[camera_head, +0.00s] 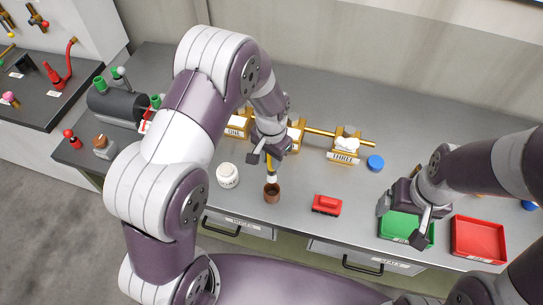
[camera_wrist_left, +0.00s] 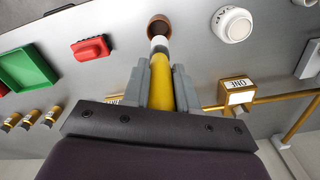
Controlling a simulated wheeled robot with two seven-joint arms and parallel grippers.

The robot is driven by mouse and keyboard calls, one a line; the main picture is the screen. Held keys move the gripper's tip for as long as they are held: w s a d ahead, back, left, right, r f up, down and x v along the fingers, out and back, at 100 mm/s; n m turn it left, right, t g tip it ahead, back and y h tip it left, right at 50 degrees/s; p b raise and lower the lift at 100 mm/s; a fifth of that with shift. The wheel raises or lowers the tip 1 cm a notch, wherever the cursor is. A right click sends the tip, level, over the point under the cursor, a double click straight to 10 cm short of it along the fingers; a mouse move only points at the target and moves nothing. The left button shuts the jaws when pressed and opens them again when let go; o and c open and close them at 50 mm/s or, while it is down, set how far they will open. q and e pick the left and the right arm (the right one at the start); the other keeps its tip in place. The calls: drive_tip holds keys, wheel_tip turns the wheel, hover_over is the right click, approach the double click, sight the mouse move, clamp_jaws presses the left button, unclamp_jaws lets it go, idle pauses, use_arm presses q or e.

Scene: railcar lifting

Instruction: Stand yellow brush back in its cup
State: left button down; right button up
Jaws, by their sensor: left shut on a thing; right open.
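My left gripper (camera_head: 266,158) is shut on the yellow brush (camera_head: 270,167), which it holds by the yellow handle. In the left wrist view the brush (camera_wrist_left: 161,80) lies between the fingers, its white band and dark end pointing at the cup. The brown cup (camera_head: 272,196) stands upright on the bench just below the brush; it also shows in the left wrist view (camera_wrist_left: 160,22). The brush's end overlaps the cup's mouth; I cannot tell how far it is inside. My right gripper (camera_head: 402,220) is open and empty by the green tray.
A white round jar (camera_head: 227,176) stands left of the cup, and a red block (camera_head: 326,205) lies to its right. The green tray (camera_head: 398,219) and red tray (camera_head: 478,239) are further right. Labelled blocks on a brass rail (camera_head: 318,131) stand behind.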

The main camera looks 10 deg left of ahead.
sight(271, 171)
use_arm(q)
drive_tip(key=f+b, duration=0.2)
drive_tip(key=f, duration=0.2)
drive_tip(key=shift+s+d+f+b, duration=0.1)
drive_tip(key=shift+s+b, duration=0.15)
drive_tip(key=shift+b, duration=0.15)
drive_tip(key=shift+f, duration=0.25)
drive_tip(key=shift+w+f, duration=0.15)
drive_tip(key=shift+w, duration=0.05)
drive_tip(key=shift+s, duration=0.15)
idle(0.6)
drive_tip(key=shift+f+b, duration=2.05)
drive_tip(key=shift+f, duration=0.8)
drive_tip(key=c, duration=0.8)
unclamp_jaws()
